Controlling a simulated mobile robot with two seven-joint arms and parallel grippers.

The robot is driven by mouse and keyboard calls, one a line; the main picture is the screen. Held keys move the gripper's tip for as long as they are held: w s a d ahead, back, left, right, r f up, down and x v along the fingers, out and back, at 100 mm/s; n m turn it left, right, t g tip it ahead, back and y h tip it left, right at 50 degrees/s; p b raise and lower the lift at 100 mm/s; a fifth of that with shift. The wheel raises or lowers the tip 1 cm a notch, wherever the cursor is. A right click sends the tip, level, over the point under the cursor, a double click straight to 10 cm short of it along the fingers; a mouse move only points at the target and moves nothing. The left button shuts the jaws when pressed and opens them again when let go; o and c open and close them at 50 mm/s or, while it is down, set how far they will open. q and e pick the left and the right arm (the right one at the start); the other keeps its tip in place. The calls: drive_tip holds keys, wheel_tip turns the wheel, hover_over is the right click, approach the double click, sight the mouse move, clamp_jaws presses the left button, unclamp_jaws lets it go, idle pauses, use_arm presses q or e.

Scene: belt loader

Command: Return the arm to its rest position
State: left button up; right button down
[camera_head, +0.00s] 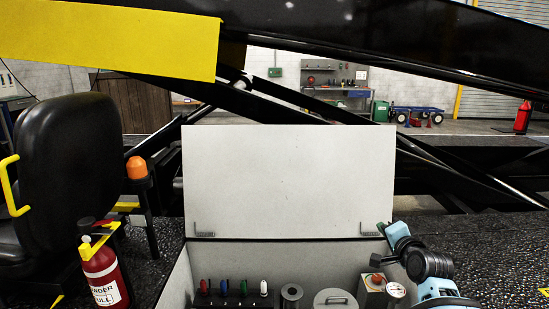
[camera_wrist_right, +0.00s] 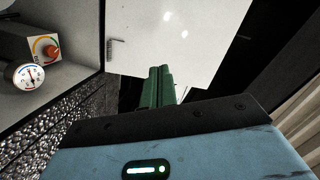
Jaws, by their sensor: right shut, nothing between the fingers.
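My right arm comes in at the lower right of the head view, and its gripper (camera_head: 384,229) is beside the right edge of the raised white lid (camera_head: 290,175). In the right wrist view the green fingers of my right gripper (camera_wrist_right: 158,72) are together with nothing between them, and the lid (camera_wrist_right: 175,35) lies beyond them. The lid stands open on the grey box (camera_head: 183,283). My left gripper is not in view.
The box holds several coloured levers (camera_head: 222,287), a small box with an orange knob (camera_head: 375,281) and a gauge (camera_head: 396,290). A black seat (camera_head: 70,165) and red extinguisher (camera_head: 103,277) are at left. A dark boom (camera_head: 400,40) crosses above.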

drive_tip(key=s+a+f+n+g, duration=0.2)
drive_tip(key=s+f+n+g, duration=0.2)
drive_tip(key=s+f, duration=0.8)
drive_tip(key=s+a+f+n+g, duration=0.35)
drive_tip(key=s+f, duration=0.55)
drive_tip(key=s, duration=0.4)
drive_tip(key=s+a+f+n+g+h, duration=0.15)
drive_tip(key=s+n+g, duration=0.45)
drive_tip(key=s, duration=2.4)
drive_tip(key=w+a+f+t+y, duration=0.2)
drive_tip(key=w+f+t, duration=0.3)
drive_tip(key=f, duration=0.5)
drive_tip(key=shift+w+a+f+t, duration=0.2)
drive_tip(key=shift+w+t, duration=0.05)
drive_tip(key=shift+t, duration=0.8)
